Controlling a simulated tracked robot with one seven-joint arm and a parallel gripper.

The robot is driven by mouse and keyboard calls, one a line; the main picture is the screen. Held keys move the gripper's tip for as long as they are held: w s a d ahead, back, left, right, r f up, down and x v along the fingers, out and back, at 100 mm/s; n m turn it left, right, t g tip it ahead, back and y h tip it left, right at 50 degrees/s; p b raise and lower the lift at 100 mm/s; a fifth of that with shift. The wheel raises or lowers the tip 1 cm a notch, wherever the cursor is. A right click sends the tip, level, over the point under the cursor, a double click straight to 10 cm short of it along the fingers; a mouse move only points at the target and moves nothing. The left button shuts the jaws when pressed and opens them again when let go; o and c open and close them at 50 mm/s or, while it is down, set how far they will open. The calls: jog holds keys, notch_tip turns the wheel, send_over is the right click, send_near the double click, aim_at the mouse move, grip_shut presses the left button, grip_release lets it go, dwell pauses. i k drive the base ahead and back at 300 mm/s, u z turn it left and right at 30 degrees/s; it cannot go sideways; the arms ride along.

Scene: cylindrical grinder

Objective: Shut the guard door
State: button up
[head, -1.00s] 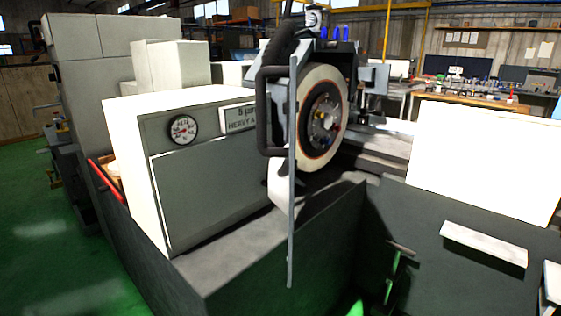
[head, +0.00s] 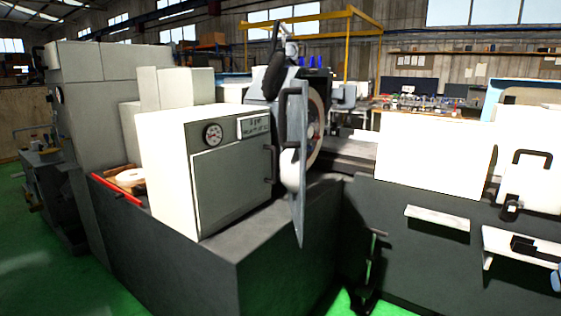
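The guard door (head: 300,200) is a thin grey upright plate, seen almost edge-on in the head view. It stands swung out in front of the grinding wheel (head: 317,125), so the wheel's side is partly in view to the right of the plate. A dark bar handle (head: 283,118) shows at the plate's upper left. The plate hides part of the wheel and the wheel housing. My gripper cannot be made out in this view.
A white and grey cabinet (head: 232,180) with a dial stands left of the door, on the dark machine base (head: 200,250). White panels (head: 432,155) and small shelves (head: 437,218) are at the right. Green floor (head: 50,240) lies open at the left.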

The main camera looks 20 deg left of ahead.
aim_at(293, 160)
jog(key=u, duration=0.65)
jog(key=k, duration=0.1)
jog(key=u, duration=0.55)
jog(key=i, duration=1)
jog(key=u, duration=0.55)
jog(key=k, duration=1.25)
jog(key=z, duration=0.3)
